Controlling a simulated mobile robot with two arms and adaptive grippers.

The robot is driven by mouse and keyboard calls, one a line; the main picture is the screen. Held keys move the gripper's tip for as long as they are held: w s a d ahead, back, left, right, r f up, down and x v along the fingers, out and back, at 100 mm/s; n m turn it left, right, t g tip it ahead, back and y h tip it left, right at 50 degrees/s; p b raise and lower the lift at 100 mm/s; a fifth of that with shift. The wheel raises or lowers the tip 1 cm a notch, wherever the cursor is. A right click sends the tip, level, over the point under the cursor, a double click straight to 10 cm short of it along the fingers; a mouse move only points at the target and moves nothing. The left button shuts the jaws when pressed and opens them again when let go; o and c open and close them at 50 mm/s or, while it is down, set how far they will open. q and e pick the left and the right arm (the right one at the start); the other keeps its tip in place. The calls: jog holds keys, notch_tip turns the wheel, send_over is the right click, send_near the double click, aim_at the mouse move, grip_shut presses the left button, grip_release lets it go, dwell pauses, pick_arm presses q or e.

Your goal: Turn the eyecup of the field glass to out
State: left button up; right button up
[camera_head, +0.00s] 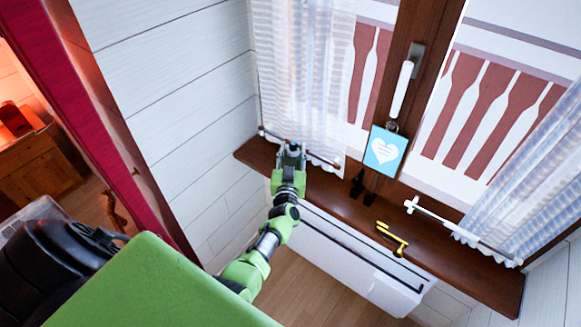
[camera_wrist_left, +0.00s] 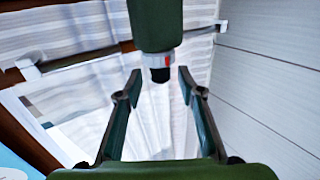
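The field glass (camera_wrist_left: 155,25) shows in the left wrist view as a dark green barrel coming in from the top. Its lower end has a grey ring (camera_wrist_left: 158,61) with a red mark and a short black end piece, which looks like the eyecup (camera_wrist_left: 160,75). My left gripper (camera_wrist_left: 157,80) is open, with one finger on each side of that black end and a visible gap on both sides. In the head view my left gripper (camera_head: 290,150) is over the left end of the window sill; I cannot make out the field glass there. My right gripper is not in view.
The brown sill (camera_head: 330,200) carries small black items (camera_head: 357,188) and a yellow hooked item (camera_head: 392,238). A blue heart card (camera_head: 384,151) is at the window post. Curtains (camera_head: 305,75) hang on white-ended rods close to my left gripper; a white radiator (camera_head: 350,262) is below.

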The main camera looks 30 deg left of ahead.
pick_arm(q)
jog(key=v, duration=0.9)
jog(key=shift+s, duration=0.25)
jog(key=shift+d, duration=0.1)
jog(key=s+d+f+m+g+h+b, duration=0.1)
jog(key=s+d+f+m+g+h, duration=0.25)
jog(key=f, duration=0.75)
jog(key=s+d+f+g+h+b, duration=0.1)
jog(key=s+d+f+h, duration=0.1)
jog(key=s+d+f, duration=0.6)
jog(key=s+d+f+m+g+h+b, duration=0.1)
jog(key=s+d+f+m+g+h, duration=0.3)
jog(key=f, duration=0.9)
jog(key=s+a+f+g, duration=0.1)
jog(key=s+f, duration=0.4)
jog(key=s, duration=0.6)
jog(key=s+a+f+g+y+b, duration=0.1)
jog(key=s+f+g, duration=0.2)
jog(key=s, duration=0.9)
jog(key=s+a+f+g+b, duration=0.1)
jog(key=s+a+f+g, duration=0.1)
jog(key=s+f, duration=0.7)
jog(key=s, duration=0.3)
jog(key=shift+s, duration=0.2)
jog(key=shift+w+g, duration=0.1)
jog(key=shift+g, duration=0.15)
